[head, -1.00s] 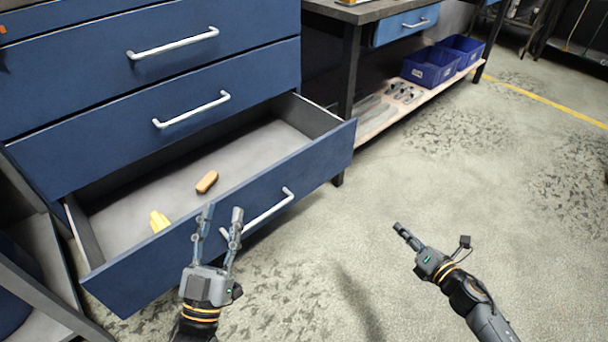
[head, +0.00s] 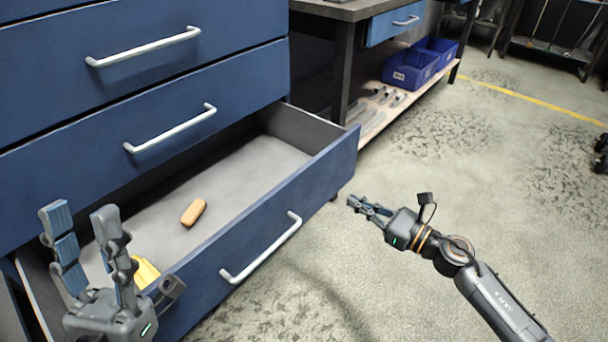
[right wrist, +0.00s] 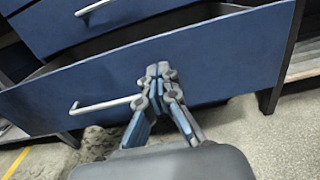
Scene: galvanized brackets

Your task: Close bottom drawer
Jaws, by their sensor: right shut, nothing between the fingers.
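The bottom drawer (head: 318,188) of the blue cabinet is pulled well out, with a light handle (head: 262,248) on its front. Inside lie a tan block (head: 193,212) and a yellow object (head: 145,272), partly hidden by my left gripper. My left gripper (head: 82,215) is open and empty, its fingers pointing up over the drawer's left end. My right gripper (head: 358,203) is shut and empty, in front of the drawer's right part and apart from it in the head view. In the right wrist view its fingertips (right wrist: 158,72) overlap the drawer front (right wrist: 215,65); contact cannot be told.
Two closed drawers with handles (head: 170,128) are above. A workbench (head: 345,10) with a low shelf holding blue bins (head: 410,70) stands to the right. The speckled floor (head: 420,240) in front is mostly clear.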

